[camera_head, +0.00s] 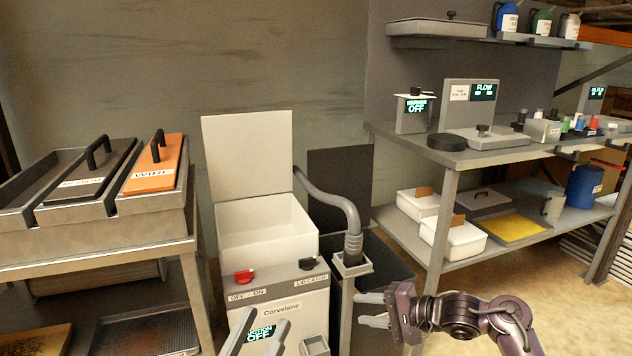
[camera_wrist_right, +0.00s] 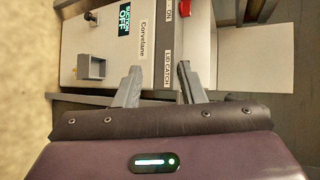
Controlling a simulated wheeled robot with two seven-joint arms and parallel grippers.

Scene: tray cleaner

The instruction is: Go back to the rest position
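My right gripper (camera_head: 366,309) is at the lower middle of the head view, its fingers pointing left. In the right wrist view its two fingers (camera_wrist_right: 158,82) are apart with nothing between them, before the front of the Corvelane machine. My left gripper (camera_head: 262,327) shows only as two pale grey fingertips at the bottom edge of the head view. They look apart, with the machine's suction display visible between them; the rest of it is out of frame. The Corvelane machine (camera_head: 298,310) has its white lid (camera_head: 248,155) up and its suction display reads OFF.
A red switch (camera_head: 244,277), a black lid catch knob (camera_head: 306,264) and a grey hose (camera_head: 335,203) are on or beside the machine. A grey bench (camera_head: 452,158) with shelves stands right. Open floor lies right of the machine.

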